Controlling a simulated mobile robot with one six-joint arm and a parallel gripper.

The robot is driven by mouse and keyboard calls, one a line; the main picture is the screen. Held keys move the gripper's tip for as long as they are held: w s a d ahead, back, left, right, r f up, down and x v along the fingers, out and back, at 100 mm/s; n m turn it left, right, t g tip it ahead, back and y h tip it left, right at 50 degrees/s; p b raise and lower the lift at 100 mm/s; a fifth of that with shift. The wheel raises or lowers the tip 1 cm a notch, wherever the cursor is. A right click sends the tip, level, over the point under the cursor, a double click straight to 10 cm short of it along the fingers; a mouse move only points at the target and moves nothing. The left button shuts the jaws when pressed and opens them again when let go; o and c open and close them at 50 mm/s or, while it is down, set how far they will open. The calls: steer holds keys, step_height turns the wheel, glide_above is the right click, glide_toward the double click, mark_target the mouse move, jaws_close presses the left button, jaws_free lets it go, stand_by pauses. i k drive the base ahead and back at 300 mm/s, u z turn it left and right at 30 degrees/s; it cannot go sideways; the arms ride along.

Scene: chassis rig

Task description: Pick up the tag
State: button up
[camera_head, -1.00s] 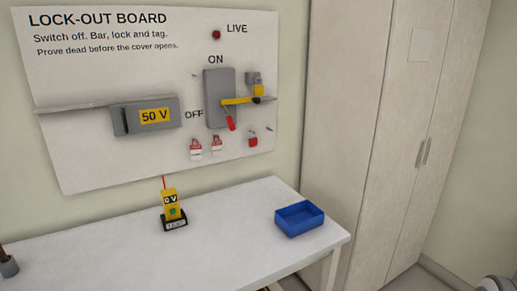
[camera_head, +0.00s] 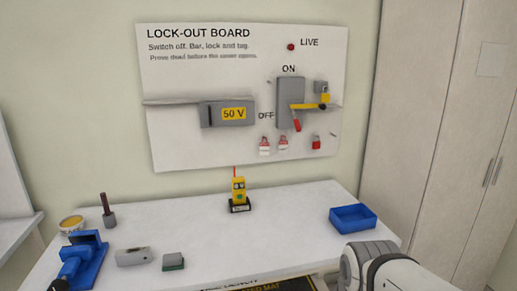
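Two small red-and-white tags hang side by side low on the lock-out board (camera_head: 190,150): a left tag (camera_head: 264,147) and a right tag (camera_head: 283,143). A red padlock-like piece (camera_head: 316,142) hangs to their right. Above them is the grey switch box (camera_head: 290,88), with a yellow bar (camera_head: 306,106) across it and a red piece hanging at its lower right. A yellow-bodied lock (camera_head: 325,98) is near the bar's right end. My gripper is out of view; only a white part of my arm shows at the lower right, well below the tags.
The white bench (camera_head: 195,235) stands below the board. It holds a yellow tester (camera_head: 239,189), a blue tray (camera_head: 353,217), a blue vise (camera_head: 82,258), a yellow-topped tin (camera_head: 72,224) and small grey blocks. Its middle is mostly clear. A tall cabinet (camera_head: 425,110) stands at the right.

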mark_target(283, 144)
steer(key=i, duration=1)
steer(key=u, duration=0.05)
